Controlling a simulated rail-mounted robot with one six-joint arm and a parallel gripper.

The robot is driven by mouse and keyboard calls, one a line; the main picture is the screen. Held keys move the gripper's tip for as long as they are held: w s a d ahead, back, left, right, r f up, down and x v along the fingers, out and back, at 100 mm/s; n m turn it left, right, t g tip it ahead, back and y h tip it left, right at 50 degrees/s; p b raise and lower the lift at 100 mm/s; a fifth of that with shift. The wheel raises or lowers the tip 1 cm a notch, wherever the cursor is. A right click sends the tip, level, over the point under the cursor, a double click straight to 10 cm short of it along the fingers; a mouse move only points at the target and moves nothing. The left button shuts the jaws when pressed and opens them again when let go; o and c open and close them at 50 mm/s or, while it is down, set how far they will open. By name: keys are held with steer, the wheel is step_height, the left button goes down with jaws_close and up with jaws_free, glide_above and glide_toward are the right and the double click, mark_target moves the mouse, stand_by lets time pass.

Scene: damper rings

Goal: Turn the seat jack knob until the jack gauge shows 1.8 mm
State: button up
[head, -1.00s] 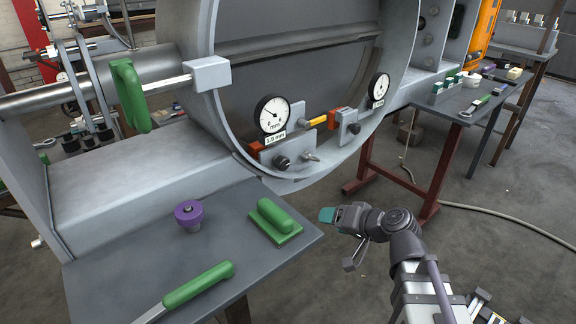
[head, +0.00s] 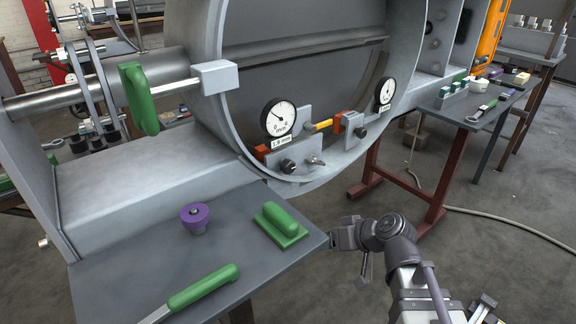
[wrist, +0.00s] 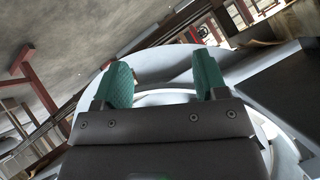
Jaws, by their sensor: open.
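The left dial gauge (head: 280,118) is on the lower inside of the big grey ring, with a label (head: 282,142) that seems to read 1.8 mm. Its needle is too small to read exactly. A black knob (head: 288,165) sits on the grey block below this gauge, with a small metal lever (head: 316,160) to its right. A second gauge (head: 386,91) and dark knob (head: 360,132) are further right. My gripper (head: 343,236) is below and right of the left knob, by the table's right corner, touching no knob. In the wrist view its teal fingers (wrist: 163,82) are apart and empty.
The near table (head: 130,270) carries a purple knob-like piece (head: 195,217), a green-handled block (head: 280,224) and a green-handled tool (head: 203,287). Its right corner is close to my gripper. A red stand (head: 372,165) is behind my arm.

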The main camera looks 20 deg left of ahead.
steer(key=w+a+r+n+t+y, duration=0.2)
steer(key=w+a+r+t+y, duration=0.15)
steer(key=a+r, duration=0.25)
steer(key=t+y, duration=0.2)
steer(key=t, duration=0.1)
glide_toward(291, 167)
steer(key=shift+n, duration=0.4)
steer(key=x, duration=1.1)
steer(key=shift+a+f, duration=0.1)
steer(key=shift+a, duration=0.05)
steer(key=c, duration=0.9)
steer(key=shift+w+m, duration=0.1)
steer(key=shift+m, duration=1.4)
